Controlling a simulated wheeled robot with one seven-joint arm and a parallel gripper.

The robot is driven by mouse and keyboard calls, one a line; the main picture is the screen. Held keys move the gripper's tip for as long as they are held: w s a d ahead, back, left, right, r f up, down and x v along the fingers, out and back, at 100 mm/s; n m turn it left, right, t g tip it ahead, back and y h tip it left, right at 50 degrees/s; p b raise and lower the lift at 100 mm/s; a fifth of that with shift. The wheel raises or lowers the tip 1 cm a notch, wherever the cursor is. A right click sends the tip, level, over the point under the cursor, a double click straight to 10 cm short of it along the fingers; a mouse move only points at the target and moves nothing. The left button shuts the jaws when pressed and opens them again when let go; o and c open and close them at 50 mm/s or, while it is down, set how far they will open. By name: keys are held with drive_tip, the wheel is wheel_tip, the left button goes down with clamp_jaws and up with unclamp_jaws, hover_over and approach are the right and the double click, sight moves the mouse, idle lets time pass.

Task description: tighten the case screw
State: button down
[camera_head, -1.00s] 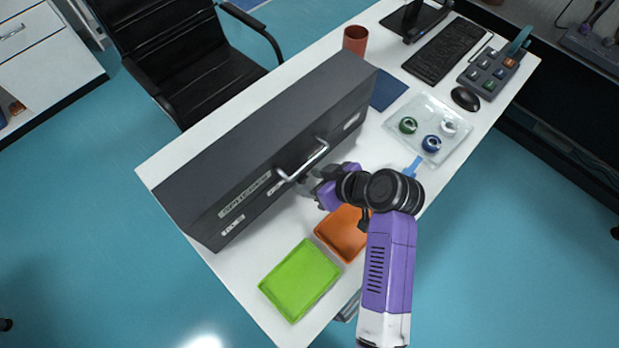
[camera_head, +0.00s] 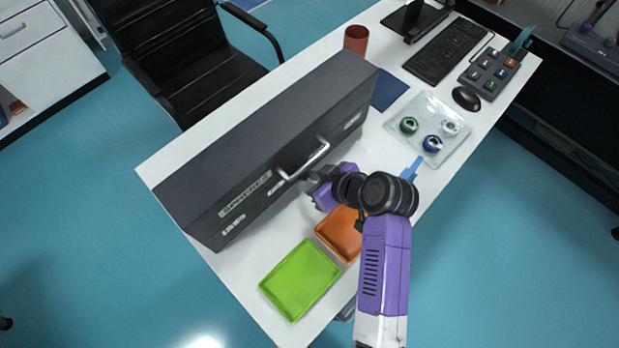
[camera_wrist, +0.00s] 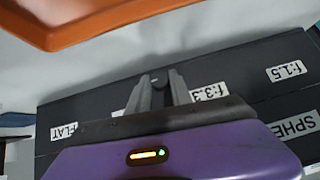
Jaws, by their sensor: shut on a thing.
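The dark grey case (camera_head: 262,150) with a silver handle (camera_head: 303,160) stands on the white table. In the wrist view its front (camera_wrist: 95,108) carries white labels, such as FLAT and f:1.5. My gripper (camera_head: 306,183) is at the case front, just below the handle. In the wrist view my gripper (camera_wrist: 160,82) has its two grey fingers close together against the front, beside the f:3.3 label. They are shut on a small dark piece between their tips, apparently the case screw (camera_wrist: 157,80). The fingers hide most of it.
An orange tray (camera_head: 335,236) lies under my arm, and a green tray (camera_head: 300,280) lies nearer the front edge. A clear tray (camera_head: 455,158) with several coloured rings, a mouse (camera_head: 466,98) and a keyboard (camera_head: 445,50) are at the right. A red cup (camera_head: 355,40) stands behind the case.

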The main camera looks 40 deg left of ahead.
drive_tip(key=n+t+b, duration=0.1)
drive_tip(key=t, duration=0.1)
drive_tip(key=n+t, duration=0.1)
drive_tip(key=shift+s+f+t+b, duration=0.2)
drive_tip(key=shift+s+t+b, duration=0.2)
drive_tip(key=shift+s+n+t+b, duration=0.1)
drive_tip(key=shift+n+t+b, duration=0.4)
drive_tip(key=shift+t, duration=0.4)
drive_tip(key=c, duration=1.1)
unclamp_jaws()
drive_tip(key=shift+c, duration=0.2)
drive_tip(key=shift+r, duration=0.1)
